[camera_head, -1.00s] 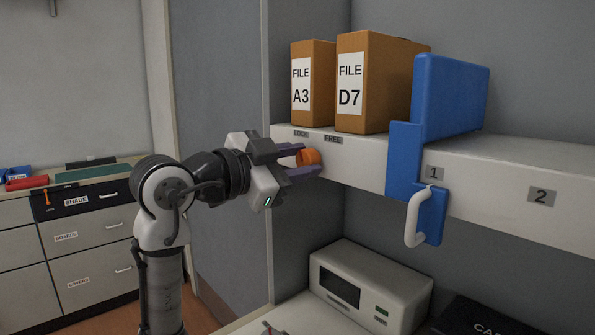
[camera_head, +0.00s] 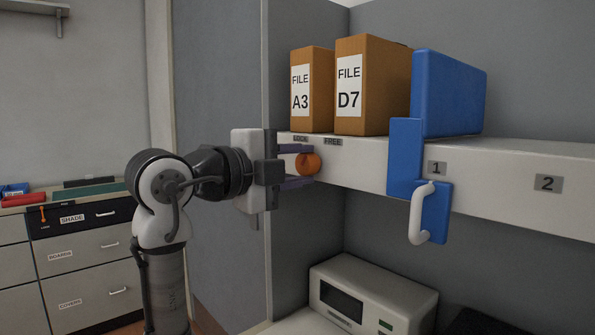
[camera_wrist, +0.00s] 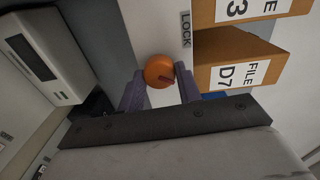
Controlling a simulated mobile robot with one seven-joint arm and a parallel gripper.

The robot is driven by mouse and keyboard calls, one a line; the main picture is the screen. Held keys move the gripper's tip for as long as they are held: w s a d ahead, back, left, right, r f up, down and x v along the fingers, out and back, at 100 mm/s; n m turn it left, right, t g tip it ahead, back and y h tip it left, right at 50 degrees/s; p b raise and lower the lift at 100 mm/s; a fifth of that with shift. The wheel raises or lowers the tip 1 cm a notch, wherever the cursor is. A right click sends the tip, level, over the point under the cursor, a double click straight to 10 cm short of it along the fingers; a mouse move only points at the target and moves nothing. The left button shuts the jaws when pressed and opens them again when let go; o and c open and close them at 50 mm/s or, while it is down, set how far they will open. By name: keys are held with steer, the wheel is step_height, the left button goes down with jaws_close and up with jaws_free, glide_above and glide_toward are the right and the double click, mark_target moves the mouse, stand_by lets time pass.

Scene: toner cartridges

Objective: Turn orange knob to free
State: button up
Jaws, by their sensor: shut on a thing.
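The orange knob (camera_head: 307,164) sits on the front face of the white shelf (camera_head: 362,175), below the LOCK label (camera_head: 300,138) and the FREE label (camera_head: 333,142). My gripper (camera_head: 298,166) is shut on the knob, with one finger above and one below it. In the wrist view the knob (camera_wrist: 158,70) lies between the two purple-grey fingertips (camera_wrist: 160,85), with a dark red mark on its lower right side. The LOCK label (camera_wrist: 186,29) shows beside it there; the FREE label is not visible in that view. I cannot tell exactly which label the knob points to.
File boxes A3 (camera_head: 314,88) and D7 (camera_head: 368,85) stand on the shelf above the knob. A blue block (camera_head: 448,95) and a blue bracket with a white handle (camera_head: 418,215) are to the right. A white machine (camera_head: 370,298) stands below.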

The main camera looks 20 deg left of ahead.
steer(key=shift+m, duration=1.1)
steer(key=o, duration=1)
steer(key=b+v, duration=0.2)
steer(key=v, duration=1.2)
steer(key=shift+b, duration=0.35)
steer(key=shift+d+f, duration=0.1)
